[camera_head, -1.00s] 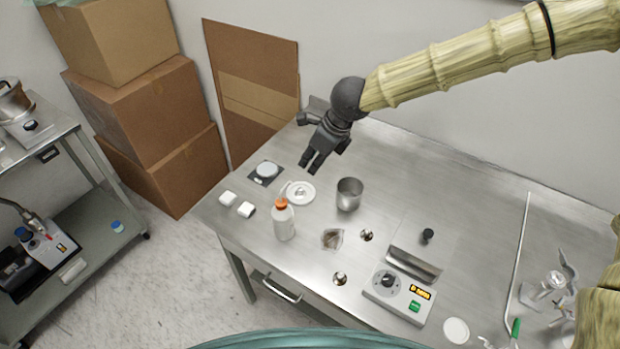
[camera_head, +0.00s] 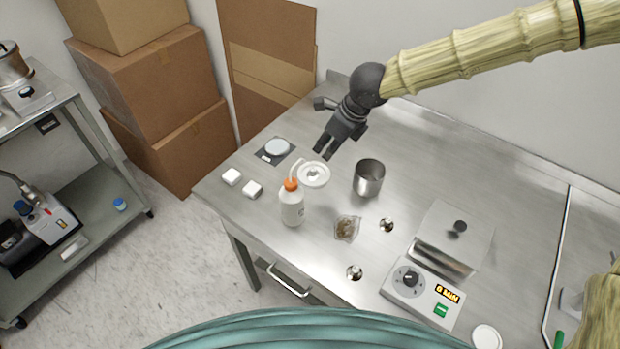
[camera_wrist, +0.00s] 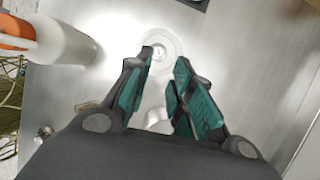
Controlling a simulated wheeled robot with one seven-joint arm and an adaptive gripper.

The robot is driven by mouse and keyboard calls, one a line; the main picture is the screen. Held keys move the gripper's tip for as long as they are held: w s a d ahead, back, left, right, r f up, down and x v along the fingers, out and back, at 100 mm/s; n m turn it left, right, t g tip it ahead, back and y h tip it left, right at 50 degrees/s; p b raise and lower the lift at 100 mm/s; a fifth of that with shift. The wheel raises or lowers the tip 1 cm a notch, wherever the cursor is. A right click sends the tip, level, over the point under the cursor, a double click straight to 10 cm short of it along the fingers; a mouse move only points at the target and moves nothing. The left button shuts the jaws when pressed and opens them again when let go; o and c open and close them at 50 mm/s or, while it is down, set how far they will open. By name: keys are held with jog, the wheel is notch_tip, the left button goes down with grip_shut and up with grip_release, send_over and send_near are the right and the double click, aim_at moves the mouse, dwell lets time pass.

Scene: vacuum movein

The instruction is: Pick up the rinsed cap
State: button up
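A white round lid-like disc with a raised centre (camera_head: 313,174) lies flat on the steel table, and appears to be the cap. In the wrist view the disc (camera_wrist: 160,49) sits ahead of and between my fingertips. My gripper (camera_head: 323,152) is above the table just behind the disc, pointing down toward it. In the wrist view my gripper (camera_wrist: 166,62) is open, with teal pads apart and nothing between them. I cannot tell the exact height of the fingertips above the disc.
An orange-topped wash bottle (camera_head: 292,206) stands close in front of the disc, and a metal beaker (camera_head: 369,180) to its right. A small scale (camera_head: 275,150) and two white blocks (camera_head: 242,184) lie left. A hotplate-like device (camera_head: 424,296) is front right. The table's back right is clear.

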aim_at(313, 169)
jog(key=x, duration=0.5)
jog(key=shift+d+f+p, duration=0.15)
jog(key=shift+f+p, duration=0.1)
jog(key=shift+p, duration=0.1)
jog(key=shift+p+x, duration=0.8)
jog(key=shift+x, duration=2.1)
jog(key=shift+d, duration=0.15)
jog(key=shift+c, duration=0.2)
grip_shut()
